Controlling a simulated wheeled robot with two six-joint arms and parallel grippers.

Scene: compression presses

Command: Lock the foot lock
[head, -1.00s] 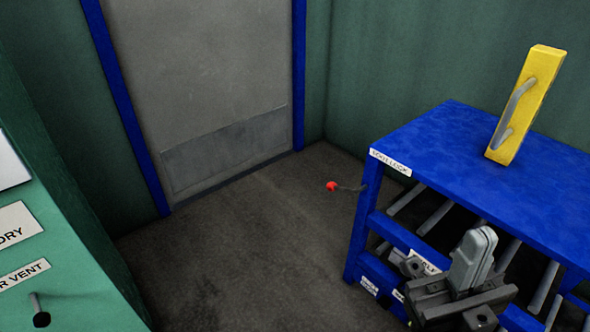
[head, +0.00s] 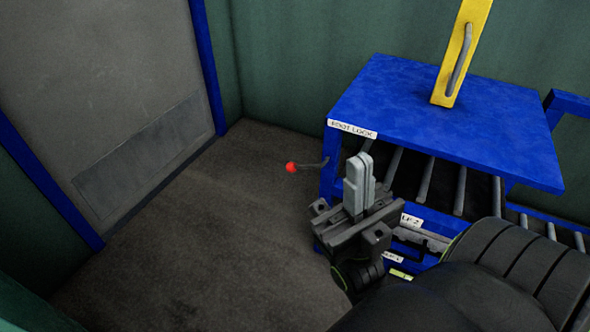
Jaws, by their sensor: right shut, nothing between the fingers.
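The foot lock is a thin dark lever with a red ball knob (head: 291,167). It sticks out to the left from the front left post of a blue cart (head: 420,100), below a white label reading "FOOT LOCK" (head: 352,129). My right gripper (head: 361,168) is shut and empty, its grey fingers together and pointing up in the picture. It shows to the right of the red knob, in front of the cart's left part, and a gap shows between them. The gripper hides part of the cart's post and lower shelf. My left gripper is not in view.
A yellow block with a grey handle (head: 456,62) stands on the cart top. Metal rollers (head: 425,180) and labelled lower shelves lie under it. A grey door (head: 110,90) with blue posts is at left. The dark floor (head: 200,240) left of the knob is clear.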

